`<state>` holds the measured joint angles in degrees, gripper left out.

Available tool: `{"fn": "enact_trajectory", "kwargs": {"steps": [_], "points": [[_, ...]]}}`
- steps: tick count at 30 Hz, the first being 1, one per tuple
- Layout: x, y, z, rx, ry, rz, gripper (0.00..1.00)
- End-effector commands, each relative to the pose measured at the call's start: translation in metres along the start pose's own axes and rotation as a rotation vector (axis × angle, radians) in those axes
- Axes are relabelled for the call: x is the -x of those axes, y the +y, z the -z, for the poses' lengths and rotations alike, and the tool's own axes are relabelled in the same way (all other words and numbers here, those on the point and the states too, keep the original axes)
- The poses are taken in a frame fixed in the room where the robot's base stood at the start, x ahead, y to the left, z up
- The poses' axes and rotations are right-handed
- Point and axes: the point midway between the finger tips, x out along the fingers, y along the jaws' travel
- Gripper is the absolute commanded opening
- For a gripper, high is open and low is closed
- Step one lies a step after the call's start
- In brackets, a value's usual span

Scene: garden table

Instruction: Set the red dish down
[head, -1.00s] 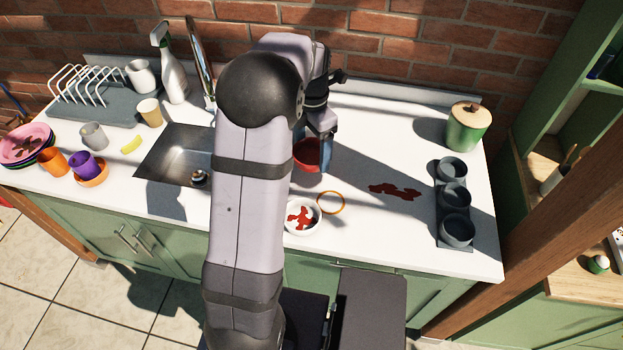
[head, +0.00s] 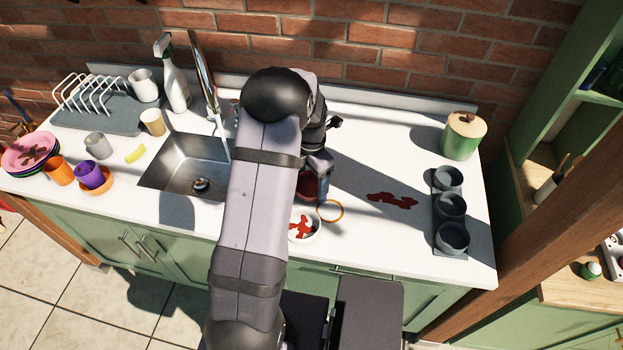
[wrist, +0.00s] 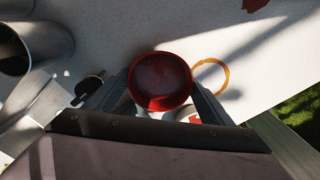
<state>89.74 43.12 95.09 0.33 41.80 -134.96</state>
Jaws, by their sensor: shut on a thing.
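The red dish (head: 307,187) shows only partly in the head view, beside my arm. In the wrist view the red dish (wrist: 160,80) is round and sits between the two fingers of my gripper (wrist: 160,92), which is shut on it. It is above the white worktop (wrist: 120,30), and I cannot tell how high. An orange ring (wrist: 211,76) lies on the worktop just right of the dish. In the head view my gripper (head: 316,180) is close behind a white bowl with red patches (head: 301,229).
A red spill (head: 391,200) lies on the worktop to the right. Dark cups in a grey holder (head: 451,207) stand at the right, with a green canister (head: 463,137) behind. The sink (head: 185,165) is left of my arm.

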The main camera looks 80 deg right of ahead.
Motion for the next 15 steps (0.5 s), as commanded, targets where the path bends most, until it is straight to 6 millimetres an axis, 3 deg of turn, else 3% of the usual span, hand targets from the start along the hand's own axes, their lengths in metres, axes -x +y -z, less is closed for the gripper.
{"fn": "enact_trajectory", "kwargs": {"steps": [12,13,15], "points": [[-0.0050,0.0003,-0.0003,0.000,-0.001,-0.001,0.51],[-0.0045,0.0002,-0.0002,0.000,-0.001,-0.001,0.80],[-0.0040,0.0002,-0.0002,0.000,-0.001,-0.001,0.94]]}}
